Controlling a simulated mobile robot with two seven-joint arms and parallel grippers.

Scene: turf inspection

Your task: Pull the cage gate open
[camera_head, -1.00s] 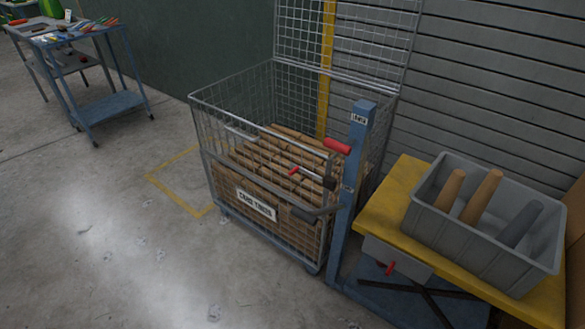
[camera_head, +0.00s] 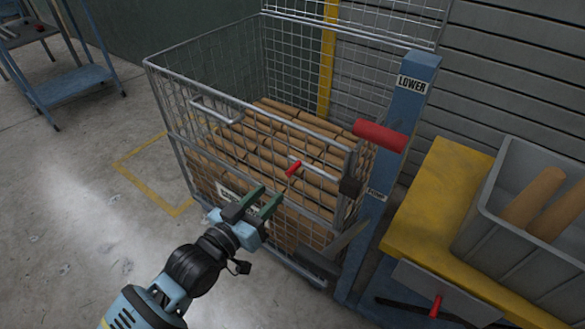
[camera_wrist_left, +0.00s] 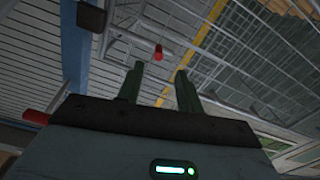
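The wire cage (camera_head: 200,160) holds several stacked brown rolls (camera_head: 285,140). Its front wire gate (camera_head: 185,131) is shut, with a bar handle (camera_head: 212,112) near the upper left. A small red knob (camera_head: 293,168) sits toward the gate's right side; a red knob also shows in the left wrist view (camera_wrist_left: 158,52), just beyond the fingertips. My left gripper (camera_head: 271,192) is open and empty, below and in front of the red knob, apart from it. It partly covers the cage's white label. Its two fingers also show in the left wrist view (camera_wrist_left: 158,72). My right gripper is out of view.
A blue post (camera_head: 395,130) marked LOWER, with a red-gripped lever (camera_head: 380,136), stands right of the cage. A yellow-topped bench (camera_head: 430,205) carries a grey bin (camera_head: 500,225) with rolls. A blue cart (camera_head: 75,85) stands far left. Floor left of the cage is clear.

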